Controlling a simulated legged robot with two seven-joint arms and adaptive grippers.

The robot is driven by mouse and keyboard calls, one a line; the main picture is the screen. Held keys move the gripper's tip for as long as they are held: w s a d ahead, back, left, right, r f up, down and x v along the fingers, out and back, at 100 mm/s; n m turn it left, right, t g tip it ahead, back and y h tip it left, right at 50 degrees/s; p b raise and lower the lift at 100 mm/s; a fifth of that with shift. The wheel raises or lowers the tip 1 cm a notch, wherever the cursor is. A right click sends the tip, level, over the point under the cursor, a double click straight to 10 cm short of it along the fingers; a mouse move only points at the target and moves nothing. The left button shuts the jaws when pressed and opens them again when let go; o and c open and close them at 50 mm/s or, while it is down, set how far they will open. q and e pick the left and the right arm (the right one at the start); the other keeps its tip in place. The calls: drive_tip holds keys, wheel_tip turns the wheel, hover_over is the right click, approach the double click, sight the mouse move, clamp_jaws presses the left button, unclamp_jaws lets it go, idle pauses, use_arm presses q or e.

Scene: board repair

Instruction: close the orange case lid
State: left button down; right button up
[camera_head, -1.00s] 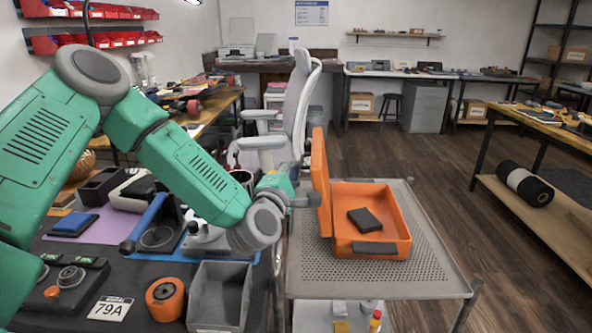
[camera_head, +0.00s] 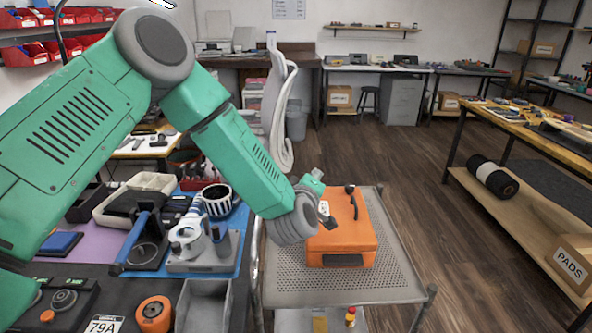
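The orange case (camera_head: 370,254) stands on the perforated top of a grey cart. Its orange lid (camera_head: 340,232) lies down over the case body and looks flush with the front rim. A dark handle (camera_head: 343,260) is on the front face. My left gripper (camera_head: 328,214) is at the left side of the lid, over its top, with a dark finger touching or just above it. A thin dark curved piece (camera_head: 353,204) shows on the lid; I cannot tell if it is a second finger. Finger spread is unclear. My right gripper is out of view.
The grey cart (camera_head: 285,290) has bare room around the case. A workbench on the left holds a microscope-like tool (camera_head: 190,240), an orange roll (camera_head: 154,314) and a grey bin (camera_head: 205,300).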

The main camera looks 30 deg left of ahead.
sight(354, 198)
use_arm(q)
drive_tip(key=w+d+f+m, duration=0.1)
drive_tip(key=d+m, duration=0.1)
drive_tip(key=w+d+f+m+g+y+p, duration=0.1)
drive_tip(key=d+f+m, duration=0.1)
drive_tip(key=d, duration=0.1)
drive_tip(key=w+d+f+m, duration=0.2)
drive_tip(key=shift+w+d+g+p, duration=0.1)
drive_tip(key=shift+d+g+p, duration=0.3)
drive_tip(key=shift+w+d+f+m+y, duration=0.2)
drive_tip(key=shift+d+f, duration=0.15)
drive_tip(key=shift+d, duration=0.15)
drive_tip(key=shift+w+d+f+m+y, duration=0.1)
drive_tip(key=shift+d+f+m, duration=0.15)
drive_tip(key=shift+d, duration=0.25)
drive_tip(key=shift+d+f, duration=0.2)
drive_tip(key=shift+d, duration=0.25)
drive_tip(key=shift+a+f, duration=0.25)
drive_tip(key=shift+a, duration=0.35)
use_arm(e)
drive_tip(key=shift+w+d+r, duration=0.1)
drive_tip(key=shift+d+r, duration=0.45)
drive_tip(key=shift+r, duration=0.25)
use_arm(q)
drive_tip(key=shift+d, duration=0.1)
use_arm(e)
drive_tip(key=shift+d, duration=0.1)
use_arm(q)
drive_tip(key=shift+d, duration=0.1)
